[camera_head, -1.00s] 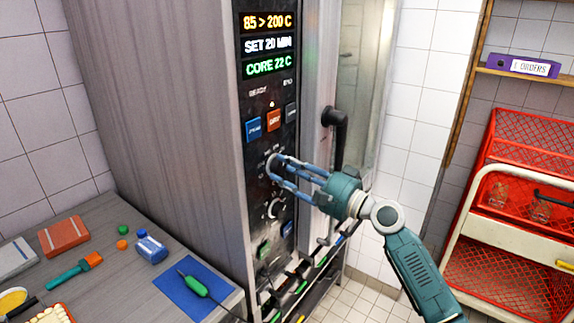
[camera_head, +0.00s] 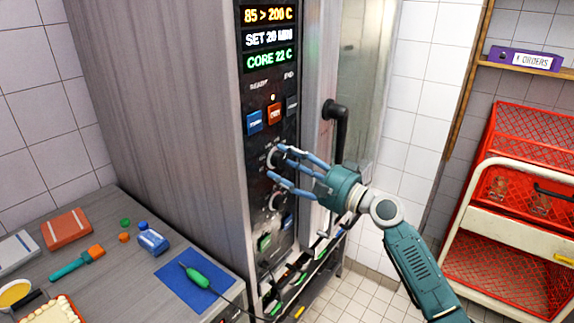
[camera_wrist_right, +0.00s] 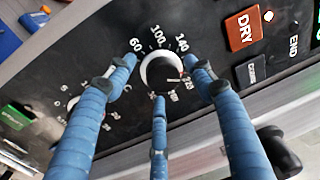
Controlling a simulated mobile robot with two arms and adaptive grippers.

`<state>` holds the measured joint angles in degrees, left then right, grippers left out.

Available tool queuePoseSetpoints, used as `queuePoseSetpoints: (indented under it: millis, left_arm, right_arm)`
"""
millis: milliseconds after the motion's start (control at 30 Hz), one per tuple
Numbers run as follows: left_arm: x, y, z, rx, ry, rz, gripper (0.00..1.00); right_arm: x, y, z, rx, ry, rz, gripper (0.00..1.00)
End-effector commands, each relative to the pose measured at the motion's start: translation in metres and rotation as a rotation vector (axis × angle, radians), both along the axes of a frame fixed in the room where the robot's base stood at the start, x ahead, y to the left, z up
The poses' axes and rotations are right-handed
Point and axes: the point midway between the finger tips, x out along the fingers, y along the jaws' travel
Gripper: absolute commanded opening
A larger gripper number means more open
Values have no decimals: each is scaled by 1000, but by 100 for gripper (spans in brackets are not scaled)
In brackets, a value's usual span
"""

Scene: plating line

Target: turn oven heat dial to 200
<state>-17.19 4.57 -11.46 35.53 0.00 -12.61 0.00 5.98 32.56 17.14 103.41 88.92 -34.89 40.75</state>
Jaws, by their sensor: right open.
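The oven's heat dial (camera_head: 270,158) is a round black knob with a pale rim on the control panel (camera_head: 259,93). In the right wrist view, the heat dial (camera_wrist_right: 161,72) has a red pointer mark turned to the right, just before the 220 label. The top display line (camera_head: 267,20) reads "85 > 200 C". My right gripper (camera_head: 276,165) is open, its blue fingers spread around the dial; in the wrist view the fingers (camera_wrist_right: 160,82) look clear of the knob's sides. Whether the lower finger touches it, I cannot tell. My left gripper is out of view.
A second dial (camera_head: 274,203) sits just below. A black door handle (camera_head: 337,125) projects right of the panel. Blue and orange buttons (camera_head: 274,113) lie above the dial. A counter (camera_head: 120,225) with small items stands left, a red rack (camera_head: 515,240) right.

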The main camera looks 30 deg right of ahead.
Motion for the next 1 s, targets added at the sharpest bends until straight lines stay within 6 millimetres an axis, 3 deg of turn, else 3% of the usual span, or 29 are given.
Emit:
queuePoseSetpoints:
  millis: [233,700,1000]
  left_arm:
    - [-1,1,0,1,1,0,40]
    - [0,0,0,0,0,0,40]
    - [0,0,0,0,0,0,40]
  right_arm:
    - [-16,-7,-2,1,0,-3,53]
    - [-100,-38,-10,2,2,-1,53]
    - [-112,-43,-10,0,1,0,53]
